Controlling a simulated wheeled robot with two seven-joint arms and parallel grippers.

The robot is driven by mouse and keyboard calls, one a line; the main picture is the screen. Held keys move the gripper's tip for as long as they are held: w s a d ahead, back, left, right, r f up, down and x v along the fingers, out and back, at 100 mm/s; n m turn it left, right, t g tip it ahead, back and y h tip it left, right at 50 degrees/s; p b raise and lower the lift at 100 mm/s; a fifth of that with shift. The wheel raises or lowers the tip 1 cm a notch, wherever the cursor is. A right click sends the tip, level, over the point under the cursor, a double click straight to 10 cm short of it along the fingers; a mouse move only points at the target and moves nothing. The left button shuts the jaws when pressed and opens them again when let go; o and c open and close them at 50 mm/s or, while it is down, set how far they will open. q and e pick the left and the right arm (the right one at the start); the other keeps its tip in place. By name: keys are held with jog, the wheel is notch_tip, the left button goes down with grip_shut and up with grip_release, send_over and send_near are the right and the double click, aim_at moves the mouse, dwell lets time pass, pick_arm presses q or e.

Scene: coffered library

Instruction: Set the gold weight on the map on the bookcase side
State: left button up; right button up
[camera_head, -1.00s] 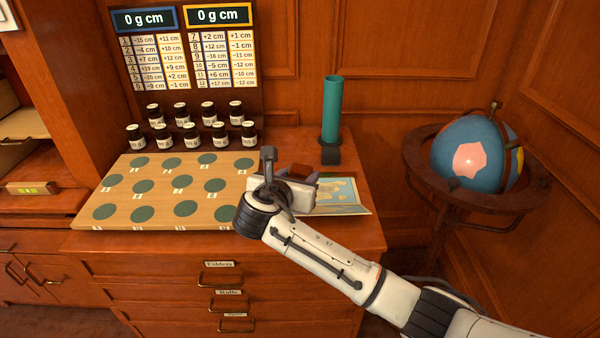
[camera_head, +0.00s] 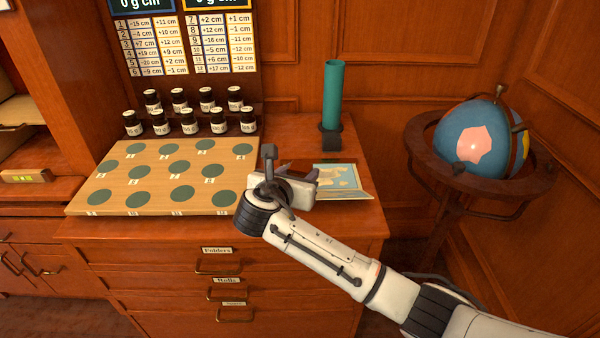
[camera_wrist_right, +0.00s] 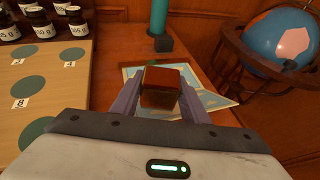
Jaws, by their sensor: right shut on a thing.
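The gold weight (camera_wrist_right: 160,88), a small brownish-gold block, is between the fingers of my right gripper in the right wrist view. My right gripper (camera_head: 302,172) is shut on it, over or beside the left part of the map. In the head view the gripper mostly hides the weight. The map (camera_head: 340,180) lies on the cabinet top, right of the wooden board, and its left part is hidden behind my gripper; it also shows in the right wrist view (camera_wrist_right: 210,101). I cannot tell whether the weight touches the map. My left gripper is not in view.
A wooden board (camera_head: 108,200) with green discs fills the left of the cabinet top. Several black-capped bottles (camera_head: 188,123) stand behind it. A teal tube (camera_head: 332,95) stands in a dark holder behind the map. A globe (camera_head: 480,140) on a stand is at right.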

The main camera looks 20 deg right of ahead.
jog(key=shift+f+b, duration=0.4)
jog(key=shift+f, duration=0.9)
jog(key=shift+f+b, duration=1.05)
jog(key=shift+f, duration=2.1)
jog(key=o, duration=1.5)
jog(key=shift+f, duration=0.15)
